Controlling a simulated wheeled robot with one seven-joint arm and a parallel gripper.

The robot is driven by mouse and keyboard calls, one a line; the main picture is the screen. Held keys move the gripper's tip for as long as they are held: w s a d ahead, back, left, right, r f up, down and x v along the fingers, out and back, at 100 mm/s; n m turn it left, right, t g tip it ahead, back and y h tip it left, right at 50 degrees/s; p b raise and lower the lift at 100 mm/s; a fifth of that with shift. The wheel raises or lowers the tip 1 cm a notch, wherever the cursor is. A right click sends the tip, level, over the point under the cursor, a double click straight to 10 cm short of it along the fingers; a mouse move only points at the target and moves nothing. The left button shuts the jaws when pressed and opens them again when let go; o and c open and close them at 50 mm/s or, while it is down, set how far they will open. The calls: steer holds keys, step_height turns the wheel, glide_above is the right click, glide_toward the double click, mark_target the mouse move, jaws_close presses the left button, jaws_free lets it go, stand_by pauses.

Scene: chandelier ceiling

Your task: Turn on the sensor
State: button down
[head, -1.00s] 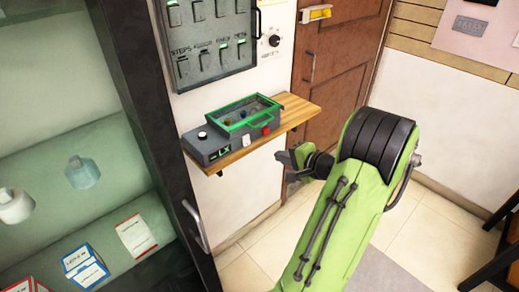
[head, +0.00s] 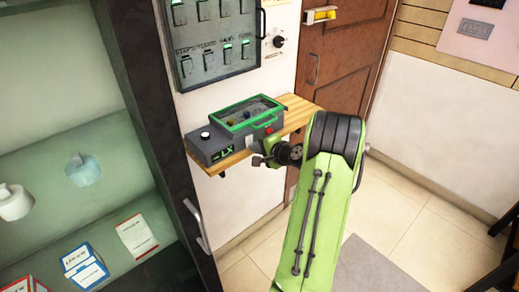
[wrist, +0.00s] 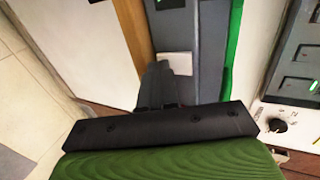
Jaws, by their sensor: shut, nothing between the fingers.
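The sensor looks to be the dark grey box (head: 208,149) with a green-rimmed clear lid (head: 250,113), lying on a wooden wall shelf. Its front shows a lit green display, a round white knob on top at the left end (head: 205,135) and a red button (head: 268,129). A white square switch (wrist: 173,64) on the front shows in the wrist view. My gripper (head: 257,160) is shut and empty, just in front of the box. In the wrist view its fingertips (wrist: 158,66) overlap the switch's edge; I cannot tell whether they touch it. In the head view the gripper hides part of the front.
The wooden shelf (head: 236,158) juts from the wall. A grey switch panel (head: 215,62) hangs above it, with a dial (head: 278,41) beside it. A glass-fronted cabinet (head: 165,140) stands close on the left. A brown door (head: 340,65) is behind.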

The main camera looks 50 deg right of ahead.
steer(key=shift+f, duration=0.1)
steer(key=shift+w+r+t, duration=0.2)
steer(key=shift+r+t, duration=0.1)
steer(key=shift+r, duration=0.6)
steer(key=shift+f, duration=0.1)
